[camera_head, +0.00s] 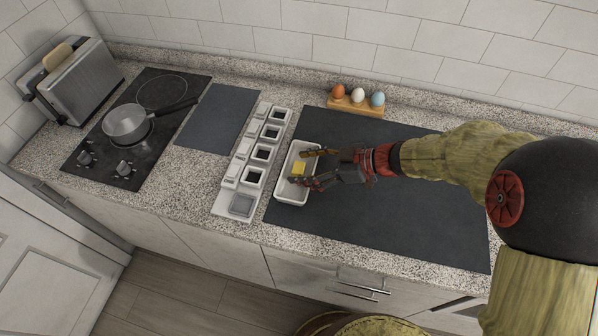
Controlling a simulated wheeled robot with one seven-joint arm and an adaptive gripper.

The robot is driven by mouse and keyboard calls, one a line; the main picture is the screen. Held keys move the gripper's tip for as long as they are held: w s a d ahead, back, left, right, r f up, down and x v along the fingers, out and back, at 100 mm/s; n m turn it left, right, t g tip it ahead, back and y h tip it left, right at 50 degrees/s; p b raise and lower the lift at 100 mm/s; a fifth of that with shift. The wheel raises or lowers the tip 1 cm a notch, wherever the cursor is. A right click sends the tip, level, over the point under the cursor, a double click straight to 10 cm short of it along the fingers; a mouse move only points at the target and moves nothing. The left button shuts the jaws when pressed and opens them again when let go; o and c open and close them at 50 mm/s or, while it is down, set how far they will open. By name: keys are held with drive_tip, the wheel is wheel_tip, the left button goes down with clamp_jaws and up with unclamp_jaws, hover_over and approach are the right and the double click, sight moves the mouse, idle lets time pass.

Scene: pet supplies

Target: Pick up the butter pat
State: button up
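The butter pat (298,168) is a small yellow block in a white rectangular dish (283,197). The dish stands at the left edge of the large dark mat. My gripper (296,168) reaches in from the right, low over the dish. Its two fingers are spread, one above and one below the butter pat in the picture. The gripper is open. I cannot tell whether a finger touches the butter pat.
A row of small white containers (230,184) stands just left of the dish. An egg holder (356,107) with three eggs is behind the dark mat (400,222). A pan (126,120) on the cooktop and a toaster (79,84) are far left. The mat's front is clear.

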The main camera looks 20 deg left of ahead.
drive_tip(key=shift+o, duration=0.2)
drive_tip(key=shift+s+f, duration=0.15)
drive_tip(key=shift+f, duration=0.3)
drive_tip(key=shift+c, duration=1.3)
drive_tip(key=c, duration=0.3)
